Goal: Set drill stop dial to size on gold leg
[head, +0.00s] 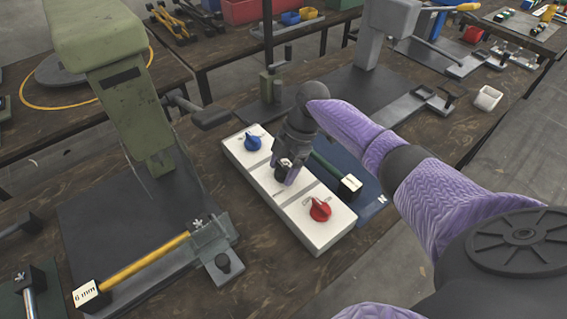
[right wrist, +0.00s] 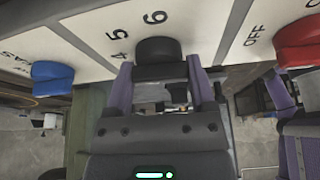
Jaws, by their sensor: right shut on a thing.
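A white control box (head: 245,165) has a blue knob (head: 252,142) at its far end, a black dial in the middle and a red knob (head: 320,209) at its near end. My right gripper (head: 287,170) reaches down onto the middle and is shut on the black dial (right wrist: 157,50), a finger on each side. The right wrist view shows the numbers 4, 5 and 6 beside the dial; its pointer is hidden. A gold leg (head: 150,260) lies in a grey clamp (head: 212,245), with a "6 mm" tag (head: 87,293) at its end. My left gripper is out of view.
A green press (head: 120,85) stands left of the box on a dark base plate. A dark green rod (head: 325,165) with a tagged block (head: 349,186) lies on a blue plate right of the box. A grey press (head: 385,40) stands behind. The brown table in front of the box is clear.

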